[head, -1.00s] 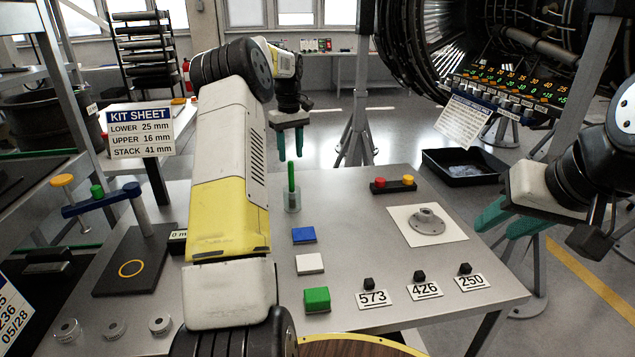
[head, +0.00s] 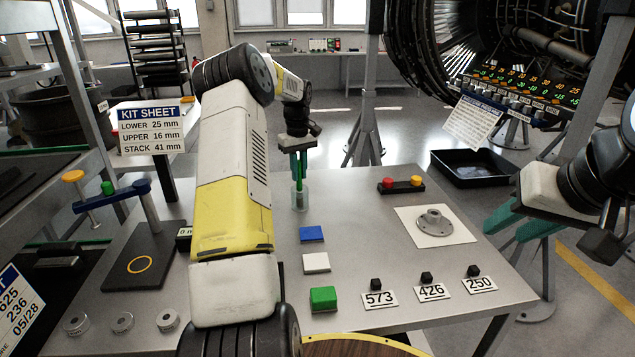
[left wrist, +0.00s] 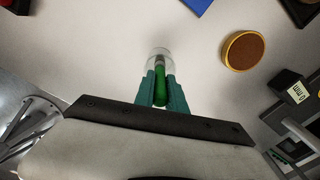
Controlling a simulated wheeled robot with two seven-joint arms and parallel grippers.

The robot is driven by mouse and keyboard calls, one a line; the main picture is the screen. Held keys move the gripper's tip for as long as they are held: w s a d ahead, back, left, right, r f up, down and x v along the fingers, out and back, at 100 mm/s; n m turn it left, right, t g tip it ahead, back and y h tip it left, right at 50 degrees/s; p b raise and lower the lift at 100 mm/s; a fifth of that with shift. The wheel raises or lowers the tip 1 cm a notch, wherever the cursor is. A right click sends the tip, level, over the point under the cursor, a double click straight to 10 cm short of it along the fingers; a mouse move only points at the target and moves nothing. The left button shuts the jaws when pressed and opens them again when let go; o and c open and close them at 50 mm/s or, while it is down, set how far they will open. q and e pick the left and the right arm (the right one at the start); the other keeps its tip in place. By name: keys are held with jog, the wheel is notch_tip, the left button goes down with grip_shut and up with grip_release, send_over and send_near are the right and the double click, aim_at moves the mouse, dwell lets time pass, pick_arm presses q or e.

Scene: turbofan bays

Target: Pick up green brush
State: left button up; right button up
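The green brush (head: 299,182) stands upright in a clear glass holder (head: 299,199) on the grey table. My left gripper (head: 299,170) is above the holder, pointing down, with one teal finger on each side of the brush. In the left wrist view the green brush (left wrist: 161,88) lies between the fingers (left wrist: 160,90), which appear to press on both its sides. The brush's lower end is still inside the clear holder (left wrist: 158,54). My right gripper (head: 508,225) is off the table's right edge, its teal fingers apart and empty.
Blue (head: 311,233), white (head: 316,262) and green (head: 323,298) blocks lie in front of the holder. A post stand (head: 148,208) is at left.

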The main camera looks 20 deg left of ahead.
pick_arm(q)
grip_shut()
notch_tip(320, 180, up, 10)
jog(key=shift+r, duration=0.1)
dwell(0.7)
